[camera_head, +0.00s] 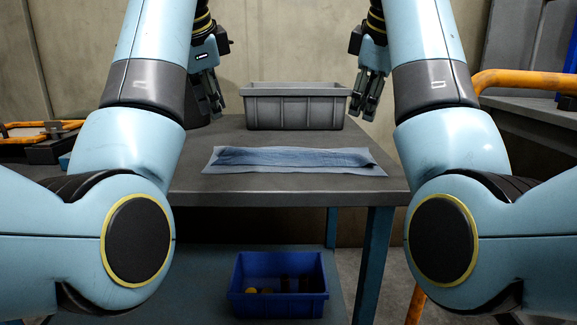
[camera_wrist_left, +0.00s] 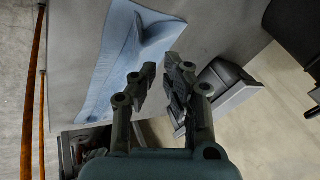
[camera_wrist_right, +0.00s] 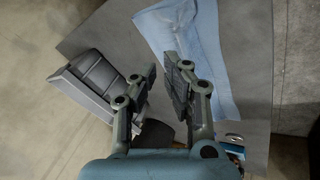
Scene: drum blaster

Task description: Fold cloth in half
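The blue cloth (camera_head: 296,158) lies on the grey table (camera_head: 225,135), stretched left to right near the front edge. A darker, wrinkled layer lies over a lighter layer that shows along the front and ends. In the left wrist view the cloth (camera_wrist_left: 100,65) has a raised fold near its upper end. It also shows in the right wrist view (camera_wrist_right: 208,55), partly hidden by a finger. My left gripper (camera_head: 212,98) is raised above the left side, empty, fingers apart. My right gripper (camera_head: 363,106) is raised above the right side, empty, fingers apart. Neither touches the cloth.
A grey bin (camera_head: 295,112) stands on the table behind the cloth. A blue crate (camera_head: 279,290) with small yellow and dark items sits on the shelf below. Orange rails (camera_head: 525,82) stand at the right. The tabletop around the cloth is mostly clear.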

